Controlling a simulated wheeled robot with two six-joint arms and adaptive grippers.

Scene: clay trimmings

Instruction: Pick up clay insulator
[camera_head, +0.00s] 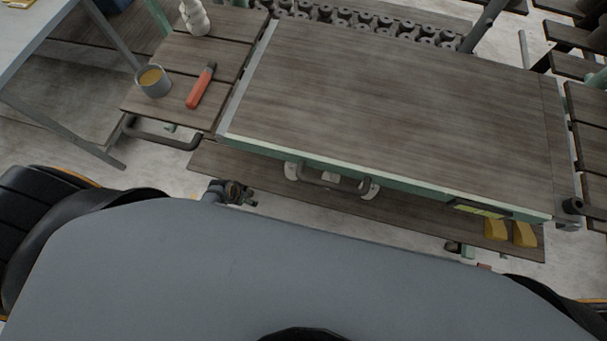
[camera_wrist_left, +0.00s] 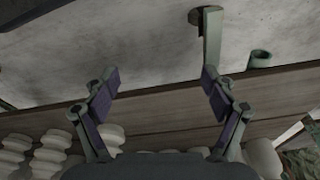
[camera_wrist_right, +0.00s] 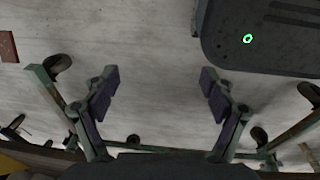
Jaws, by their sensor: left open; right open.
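A white ribbed clay insulator (camera_head: 195,17) stands at the back of the small slatted side table at the upper left of the head view. In the left wrist view several white ribbed pieces (camera_wrist_left: 51,154) sit at the lower left, and another (camera_wrist_left: 262,158) is at the lower right, partly cut off. My left gripper (camera_wrist_left: 160,82) is open and empty, with floor and a wooden board behind its fingers. My right gripper (camera_wrist_right: 160,82) is open and empty over bare floor. Neither gripper shows in the head view.
A clear wooden worktable (camera_head: 390,100) fills the middle. The side table holds a grey cup (camera_head: 153,88) and a red-handled tool (camera_head: 199,90). Dark ring-shaped parts (camera_head: 350,17) lie behind. Yellow blocks (camera_head: 495,229) sit on the lower shelf. Green frame legs (camera_wrist_right: 50,85) stand near my right gripper.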

